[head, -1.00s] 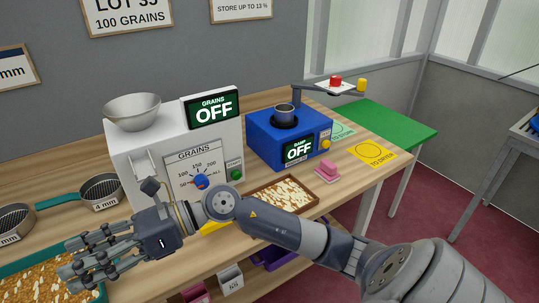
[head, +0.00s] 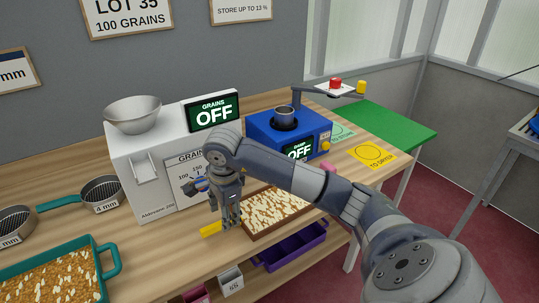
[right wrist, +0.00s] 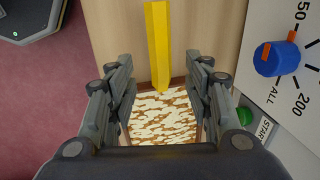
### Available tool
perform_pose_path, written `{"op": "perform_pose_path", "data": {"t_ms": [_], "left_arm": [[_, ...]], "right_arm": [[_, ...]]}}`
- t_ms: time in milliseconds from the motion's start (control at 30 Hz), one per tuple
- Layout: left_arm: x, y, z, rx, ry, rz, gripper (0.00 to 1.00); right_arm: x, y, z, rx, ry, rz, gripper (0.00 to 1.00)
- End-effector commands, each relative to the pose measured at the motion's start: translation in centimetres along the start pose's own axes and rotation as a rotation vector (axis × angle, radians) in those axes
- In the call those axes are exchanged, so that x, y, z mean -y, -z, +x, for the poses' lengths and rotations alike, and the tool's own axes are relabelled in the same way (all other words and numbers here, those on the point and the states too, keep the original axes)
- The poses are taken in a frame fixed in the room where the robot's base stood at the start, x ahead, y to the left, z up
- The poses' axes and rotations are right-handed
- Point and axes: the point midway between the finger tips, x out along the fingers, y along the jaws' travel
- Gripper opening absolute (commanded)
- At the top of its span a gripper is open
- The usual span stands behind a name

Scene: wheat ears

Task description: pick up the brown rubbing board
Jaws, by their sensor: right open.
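A brown-framed board (head: 284,224) covered with pale and brown bits lies on the wooden table in front of the machines. I take it for the rubbing board. My right gripper (head: 230,222) points down at its left end, the fingers open and apart. In the right wrist view my right gripper (right wrist: 160,76) has a finger on each side of the board (right wrist: 179,83); I cannot tell whether they touch it. My arm hides part of the board in the head view. My left gripper is not in view.
A yellow strip (head: 211,229) lies just left of the board. The white counting machine (head: 150,178) and blue damp tester (head: 262,128) stand behind. A green tray of grain (head: 107,262) is at front left. A purple bin (head: 290,246) hangs below the table edge.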

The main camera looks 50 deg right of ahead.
Motion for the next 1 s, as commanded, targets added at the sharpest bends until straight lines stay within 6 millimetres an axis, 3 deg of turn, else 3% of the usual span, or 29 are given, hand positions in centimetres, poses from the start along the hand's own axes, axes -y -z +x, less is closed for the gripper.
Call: {"op": "perform_pose_path", "data": {"t_ms": [267,500,800,867,1000], "left_arm": [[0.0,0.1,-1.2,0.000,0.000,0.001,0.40],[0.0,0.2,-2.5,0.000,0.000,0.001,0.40],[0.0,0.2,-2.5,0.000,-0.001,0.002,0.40],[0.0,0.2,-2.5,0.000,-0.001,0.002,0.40],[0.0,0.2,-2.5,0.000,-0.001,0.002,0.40]], "right_arm": [[-0.1,0.1,2.1,0.002,-0.004,0.001,0.47],[0.1,0.3,5.5,0.003,-0.002,0.002,0.47],[0.1,0.4,6.2,0.002,0.002,-0.001,0.47],[0.1,0.4,6.2,0.002,0.002,-0.001,0.36],[0.1,0.4,6.2,0.002,0.002,0.000,0.04]]}}
